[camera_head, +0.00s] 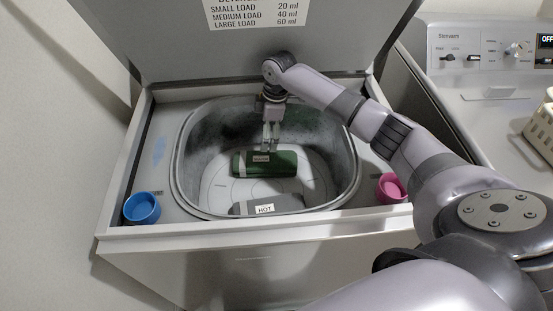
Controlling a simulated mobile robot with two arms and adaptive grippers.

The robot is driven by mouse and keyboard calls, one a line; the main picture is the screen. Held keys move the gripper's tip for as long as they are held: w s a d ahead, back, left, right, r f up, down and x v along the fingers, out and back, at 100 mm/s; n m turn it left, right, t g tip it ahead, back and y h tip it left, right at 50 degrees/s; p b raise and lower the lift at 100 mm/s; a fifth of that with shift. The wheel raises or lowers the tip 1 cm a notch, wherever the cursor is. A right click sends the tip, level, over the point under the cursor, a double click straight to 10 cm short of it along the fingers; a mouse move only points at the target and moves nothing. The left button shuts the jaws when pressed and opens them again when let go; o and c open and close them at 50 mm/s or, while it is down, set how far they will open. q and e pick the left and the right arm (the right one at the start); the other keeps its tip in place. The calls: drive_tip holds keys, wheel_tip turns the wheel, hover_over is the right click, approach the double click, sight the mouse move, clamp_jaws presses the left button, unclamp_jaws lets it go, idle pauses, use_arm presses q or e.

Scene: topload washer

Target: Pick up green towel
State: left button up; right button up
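The green towel (252,168) is rolled up, with a pale stripe near its left end and a small light label. It lies crosswise inside the open washer tub (352,180). My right gripper (269,149) points down into the tub from above. Its fingertips are at the towel's far upper edge, near its middle. The two fingers look close together, but I cannot tell whether they grip the towel or only stand beside it. My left gripper is not in view.
A blue cup (142,209) stands at the left corner and a pink cup (390,188) at the right. The raised lid (180,45) stands behind the tub. Another appliance (485,100) stands right.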

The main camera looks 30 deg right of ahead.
sight(265, 159)
drive_tip(key=shift+m, duration=0.4)
drive_tip(key=f, duration=0.6)
drive_tip(key=shift+s+a, duration=0.3)
drive_tip(key=shift+a, duration=0.1)
drive_tip(key=f, duration=0.2)
drive_tip(key=a+f, duration=0.1)
drive_tip(key=f, duration=0.1)
drive_tip(key=shift+s+f+p, duration=0.2)
drive_tip(key=shift+f+p, duration=0.1)
drive_tip(key=shift+p, duration=0.05)
drive_tip(key=shift+f, duration=0.35)
drive_tip(key=shift+c, duration=0.6)
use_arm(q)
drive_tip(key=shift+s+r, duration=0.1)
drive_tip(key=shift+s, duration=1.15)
use_arm(e)
drive_tip(key=shift+w, duration=0.1)
drive_tip(key=c, duration=1.3)
